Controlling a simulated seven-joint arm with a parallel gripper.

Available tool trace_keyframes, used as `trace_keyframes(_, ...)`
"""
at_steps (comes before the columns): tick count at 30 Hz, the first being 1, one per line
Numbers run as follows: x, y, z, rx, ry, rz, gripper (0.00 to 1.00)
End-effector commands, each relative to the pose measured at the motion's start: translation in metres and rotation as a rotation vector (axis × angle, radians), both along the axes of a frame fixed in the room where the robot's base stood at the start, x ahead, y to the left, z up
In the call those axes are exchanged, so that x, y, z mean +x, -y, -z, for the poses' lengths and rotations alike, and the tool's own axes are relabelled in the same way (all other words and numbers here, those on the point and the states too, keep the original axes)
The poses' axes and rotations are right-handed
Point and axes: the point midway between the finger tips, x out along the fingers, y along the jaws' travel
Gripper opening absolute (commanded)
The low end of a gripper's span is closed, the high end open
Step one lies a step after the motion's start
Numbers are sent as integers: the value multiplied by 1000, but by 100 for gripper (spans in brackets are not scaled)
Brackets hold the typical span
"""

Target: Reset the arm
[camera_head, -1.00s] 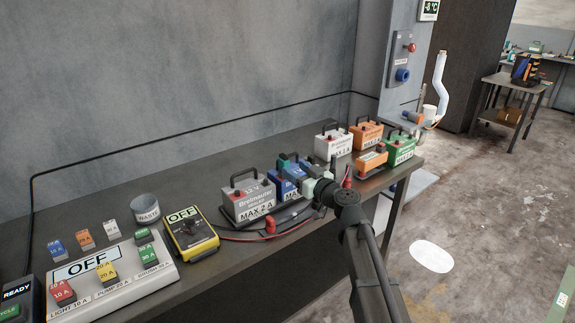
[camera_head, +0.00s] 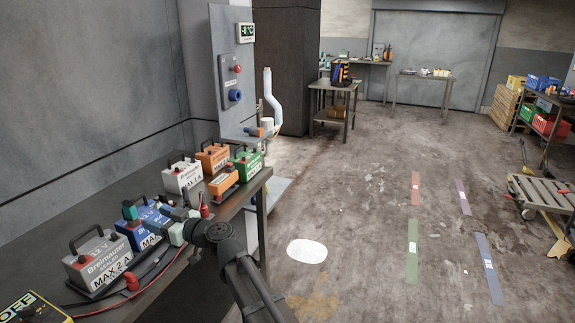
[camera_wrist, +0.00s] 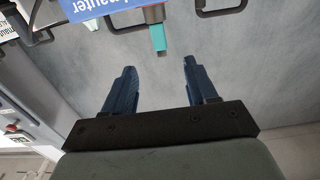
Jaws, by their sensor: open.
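My gripper (camera_wrist: 160,82) is open, with two dark blue fingers apart and nothing between them in the wrist view. In the head view my gripper (camera_head: 162,212) is over the bench beside the blue battery (camera_head: 140,232) and partly hides it. The blue battery's lettered side (camera_wrist: 92,8) shows at the top of the wrist view. A teal tab (camera_wrist: 158,38) lies beyond the fingertips, apart from them. A teal piece (camera_head: 129,210) also shows at the blue battery's top in the head view.
A grey battery (camera_head: 100,262) stands nearer, with red and black leads beside it. White (camera_head: 183,176), orange (camera_head: 212,158) and green (camera_head: 246,165) batteries stand farther along the bench. A small orange unit (camera_head: 223,181) is near the edge. The floor (camera_head: 350,215) right of the bench is open.

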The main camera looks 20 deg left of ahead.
Motion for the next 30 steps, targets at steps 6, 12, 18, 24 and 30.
trace_keyframes(6,11,12,22,-35,-18,11,57)
trace_keyframes(12,47,60,106,-178,-102,55,57)
trace_keyframes(18,79,130,205,-353,-224,115,57)
trace_keyframes(24,95,210,297,-526,-370,188,57)
trace_keyframes(30,94,298,382,-697,-536,272,57)
